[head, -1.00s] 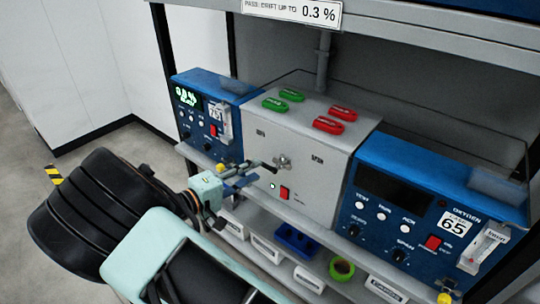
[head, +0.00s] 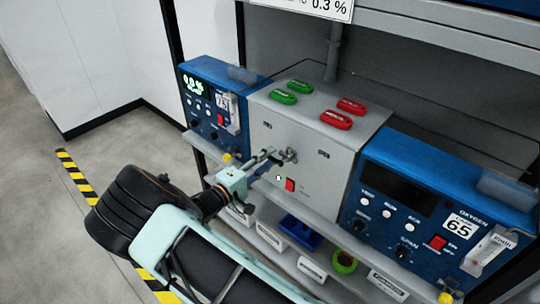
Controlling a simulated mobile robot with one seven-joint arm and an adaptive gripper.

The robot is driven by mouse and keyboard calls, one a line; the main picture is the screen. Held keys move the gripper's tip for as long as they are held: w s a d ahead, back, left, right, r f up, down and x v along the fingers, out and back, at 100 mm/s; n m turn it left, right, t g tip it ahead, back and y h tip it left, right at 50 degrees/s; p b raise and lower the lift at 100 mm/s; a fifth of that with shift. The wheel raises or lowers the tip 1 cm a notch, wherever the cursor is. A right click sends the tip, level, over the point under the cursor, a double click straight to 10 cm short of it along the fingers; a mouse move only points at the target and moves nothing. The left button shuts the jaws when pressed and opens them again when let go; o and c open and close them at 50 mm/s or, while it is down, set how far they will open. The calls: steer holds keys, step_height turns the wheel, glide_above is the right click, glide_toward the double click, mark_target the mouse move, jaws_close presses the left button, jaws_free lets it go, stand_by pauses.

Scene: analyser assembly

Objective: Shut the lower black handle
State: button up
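A grey box (head: 335,165) stands on the shelf between two blue analyser units. On its front face is a small metal valve fitting (head: 289,156). My gripper (head: 268,158) reaches from the lower left to just left of this fitting, with its fingertips at or very near it. The fingers are small and overlap dark parts there, so I cannot tell whether they are open or shut, or whether they touch anything. I cannot clearly make out a lower black handle; my gripper covers the area left of the fitting.
A red switch (head: 290,185) sits below the fitting. Green (head: 285,98) and red (head: 338,119) tags lie on top of the box. The left blue unit (head: 205,110) and right blue unit (head: 430,200) flank it. Below are a blue holder (head: 300,233) and green tape roll (head: 344,262).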

steer(key=shift+w+d, duration=0.35)
steer(key=shift+w, duration=0.15)
jaws_close()
steer(key=shift+f, duration=0.1)
